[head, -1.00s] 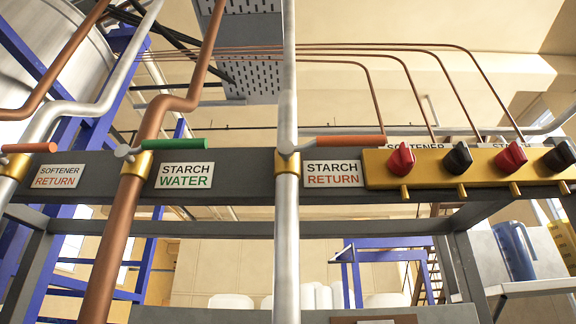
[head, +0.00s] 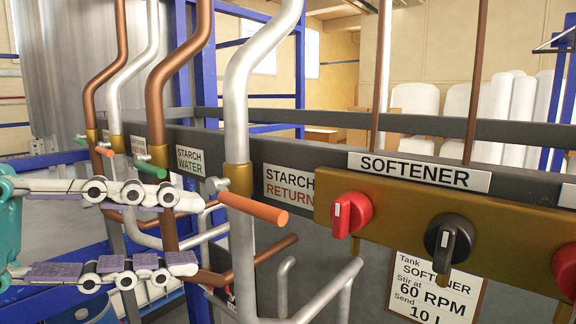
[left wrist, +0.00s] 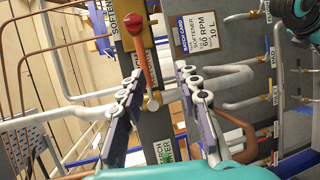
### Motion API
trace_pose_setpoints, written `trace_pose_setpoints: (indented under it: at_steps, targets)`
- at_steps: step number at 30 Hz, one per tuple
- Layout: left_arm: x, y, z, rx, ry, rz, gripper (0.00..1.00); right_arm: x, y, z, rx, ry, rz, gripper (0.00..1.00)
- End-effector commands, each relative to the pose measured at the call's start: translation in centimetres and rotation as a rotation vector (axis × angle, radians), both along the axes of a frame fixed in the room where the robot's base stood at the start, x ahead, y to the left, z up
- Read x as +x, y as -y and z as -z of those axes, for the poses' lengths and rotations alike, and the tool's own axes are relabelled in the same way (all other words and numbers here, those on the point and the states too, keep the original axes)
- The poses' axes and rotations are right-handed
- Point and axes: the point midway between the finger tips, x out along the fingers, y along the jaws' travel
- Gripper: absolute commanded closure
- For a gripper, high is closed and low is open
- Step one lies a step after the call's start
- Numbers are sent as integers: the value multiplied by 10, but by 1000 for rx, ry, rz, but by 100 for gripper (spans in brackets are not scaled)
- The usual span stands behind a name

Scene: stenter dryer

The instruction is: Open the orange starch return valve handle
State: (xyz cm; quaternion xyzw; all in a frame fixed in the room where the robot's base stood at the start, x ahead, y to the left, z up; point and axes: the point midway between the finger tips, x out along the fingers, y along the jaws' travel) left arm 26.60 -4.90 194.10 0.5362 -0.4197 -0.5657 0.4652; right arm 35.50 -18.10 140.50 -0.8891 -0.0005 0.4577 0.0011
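The orange starch return handle (head: 255,210) sticks out to the right, crosswise to its silver pipe (head: 240,120), at the gold collar beside the STARCH RETURN sign (head: 289,187). My left gripper (head: 198,232) is open and empty. In the head view its fingertips lie just left of the handle, one finger above the other. In the left wrist view the handle (left wrist: 145,62) shows near the left finger of the gripper (left wrist: 159,71), with its pivot appearing between the fingers. I cannot tell whether they touch. My right gripper is not in view.
The green starch water handle (head: 151,169) is behind my upper finger. A red knob (head: 350,214) and a black knob (head: 449,239) sit on the gold panel (head: 400,195) right of the handle. Bent pipes (head: 325,290) stand below it.

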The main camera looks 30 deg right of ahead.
Motion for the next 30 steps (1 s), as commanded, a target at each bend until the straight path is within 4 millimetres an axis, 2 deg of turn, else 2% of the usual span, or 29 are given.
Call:
trace_pose_setpoints:
  at_steps: [1, 4, 21, 30]
  targets:
    - [-3, 1, -16, -17, -2, 8, 67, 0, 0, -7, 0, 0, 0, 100]
    - [-6, 5, -24, -34, -3, 17, 67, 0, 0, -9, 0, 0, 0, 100]
    - [-7, 70, -11, -35, -3, 19, 67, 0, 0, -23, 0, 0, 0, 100]
    - [-7, 79, -8, -34, -2, 15, 67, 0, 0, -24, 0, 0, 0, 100]
